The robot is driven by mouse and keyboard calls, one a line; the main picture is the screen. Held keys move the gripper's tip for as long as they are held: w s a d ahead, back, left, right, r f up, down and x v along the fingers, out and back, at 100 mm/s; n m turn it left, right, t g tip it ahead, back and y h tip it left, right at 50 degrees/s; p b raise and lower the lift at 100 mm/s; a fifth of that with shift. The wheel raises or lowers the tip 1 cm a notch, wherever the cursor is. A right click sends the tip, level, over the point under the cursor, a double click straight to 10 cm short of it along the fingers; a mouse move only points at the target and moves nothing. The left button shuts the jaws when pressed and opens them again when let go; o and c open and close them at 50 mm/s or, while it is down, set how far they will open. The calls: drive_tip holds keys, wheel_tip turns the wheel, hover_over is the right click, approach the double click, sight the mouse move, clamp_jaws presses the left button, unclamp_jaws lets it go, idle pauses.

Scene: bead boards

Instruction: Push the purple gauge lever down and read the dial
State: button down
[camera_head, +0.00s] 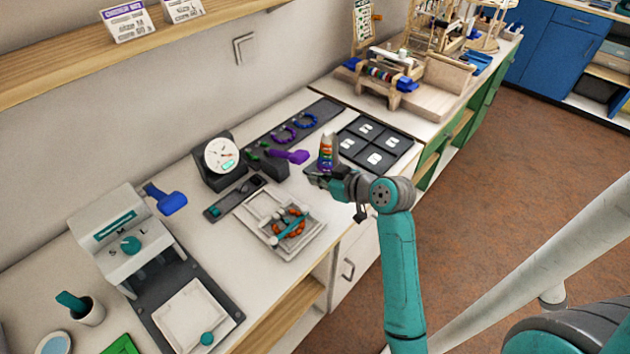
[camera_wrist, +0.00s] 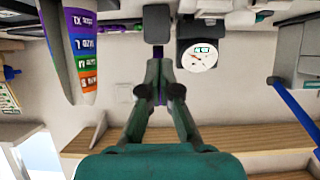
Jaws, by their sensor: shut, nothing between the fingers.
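The purple gauge lever (camera_head: 288,155) sticks out to the right from a dark base beside the dial gauge (camera_head: 221,155). The dial has a round white face with a needle and a small green display; it also shows in the wrist view (camera_wrist: 200,57), where its reading is too small to tell. My gripper (camera_head: 316,178) is shut and empty, to the right of the lever and apart from it in the head view. In the wrist view my closed fingers (camera_wrist: 158,78) cover most of the lever; a bit of purple (camera_wrist: 157,52) shows beyond the tips.
A cone with coloured bands (camera_head: 327,152) stands close behind my gripper. A black sorting tray (camera_head: 346,143) lies beyond it. A white tray with orange beads (camera_head: 268,207) sits in front of the gauge. A sizing machine (camera_head: 120,240) with a blue handle (camera_head: 170,201) stands at left.

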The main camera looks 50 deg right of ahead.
drive_tip(key=s, duration=0.8)
drive_tip(key=shift+d, duration=0.2)
drive_tip(key=shift+r, duration=0.1)
